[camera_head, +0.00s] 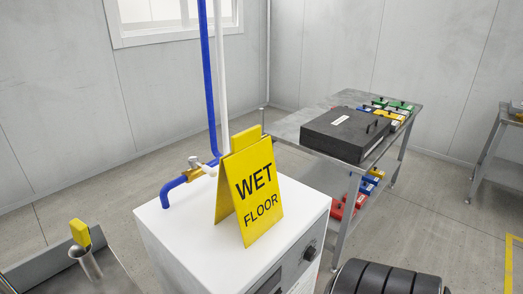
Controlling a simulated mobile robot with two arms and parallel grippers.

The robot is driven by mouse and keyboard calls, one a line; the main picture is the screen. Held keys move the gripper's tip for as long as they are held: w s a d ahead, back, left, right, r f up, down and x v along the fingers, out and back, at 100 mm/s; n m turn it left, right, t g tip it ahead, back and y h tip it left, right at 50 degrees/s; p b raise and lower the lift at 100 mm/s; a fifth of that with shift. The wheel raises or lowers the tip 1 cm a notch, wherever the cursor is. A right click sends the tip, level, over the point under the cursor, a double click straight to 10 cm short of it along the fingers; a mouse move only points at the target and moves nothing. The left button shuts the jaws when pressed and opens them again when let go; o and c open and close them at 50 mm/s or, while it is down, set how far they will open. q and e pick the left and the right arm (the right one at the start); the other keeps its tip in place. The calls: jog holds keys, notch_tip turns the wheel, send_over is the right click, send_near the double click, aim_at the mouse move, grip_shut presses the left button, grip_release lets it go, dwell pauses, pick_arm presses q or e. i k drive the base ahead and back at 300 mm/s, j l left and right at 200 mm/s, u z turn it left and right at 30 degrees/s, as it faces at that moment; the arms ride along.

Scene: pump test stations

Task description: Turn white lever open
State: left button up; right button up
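A small white lever (209,171) shows on a brass valve (194,172) fitted to a blue pipe that ends in a downturned spout (170,190). The valve is above the back left of a white cabinet (170,232). The lever is small here, and I cannot tell its exact setting. Neither of my grippers is in view.
A yellow "WET FLOOR" sign (250,190) stands on the cabinet just right of the valve. Blue (209,80) and white (222,70) vertical pipes rise behind. A table at right holds a black case (345,132).

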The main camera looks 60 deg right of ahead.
aim_at(193, 161)
jog(key=z, duration=1.3)
jog(key=i+l, duration=0.15)
jog(key=l, duration=0.15)
jog(key=i+l, duration=0.1)
jog(key=l, duration=0.25)
